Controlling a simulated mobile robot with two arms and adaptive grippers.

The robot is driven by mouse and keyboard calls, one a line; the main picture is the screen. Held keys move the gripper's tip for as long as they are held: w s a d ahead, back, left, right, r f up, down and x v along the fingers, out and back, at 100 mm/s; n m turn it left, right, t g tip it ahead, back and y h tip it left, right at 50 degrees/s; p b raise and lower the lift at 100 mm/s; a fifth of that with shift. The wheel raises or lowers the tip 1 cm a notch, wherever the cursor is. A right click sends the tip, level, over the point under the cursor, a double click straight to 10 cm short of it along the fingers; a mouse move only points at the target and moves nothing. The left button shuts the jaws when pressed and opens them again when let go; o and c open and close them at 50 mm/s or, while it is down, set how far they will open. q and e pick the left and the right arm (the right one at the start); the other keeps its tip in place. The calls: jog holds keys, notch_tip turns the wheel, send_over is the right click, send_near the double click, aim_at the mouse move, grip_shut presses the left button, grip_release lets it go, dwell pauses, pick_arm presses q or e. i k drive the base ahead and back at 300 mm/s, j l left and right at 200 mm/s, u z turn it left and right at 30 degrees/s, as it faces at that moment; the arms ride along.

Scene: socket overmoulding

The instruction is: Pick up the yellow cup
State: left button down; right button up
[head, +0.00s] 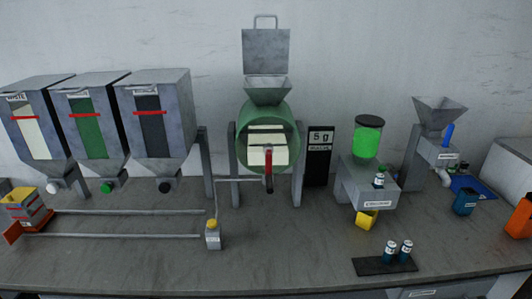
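A small yellow cup-like object (367,219) is under the front edge of the grey dispenser (366,188) with the green hopper, right of the middle in the head view. It looks slightly tilted, and its upper part is partly hidden by the dispenser's labelled front. Neither of my grippers shows in the head view.
A dark tray (372,267) with two small bottles lies in front of the yellow object. A green drum machine (290,115) stands left of it, and a teal container (465,202) stands to the right. Two rails (120,235) cross the left; the front middle is clear.

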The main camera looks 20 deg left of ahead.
aim_at(366, 219)
jog(key=i+l+u, duration=0.15)
jog(key=u, duration=0.25)
jog(key=l+u, duration=0.4)
jog(key=i+l+u, duration=0.1)
jog(key=l+u, duration=0.35)
jog(key=j, duration=0.1)
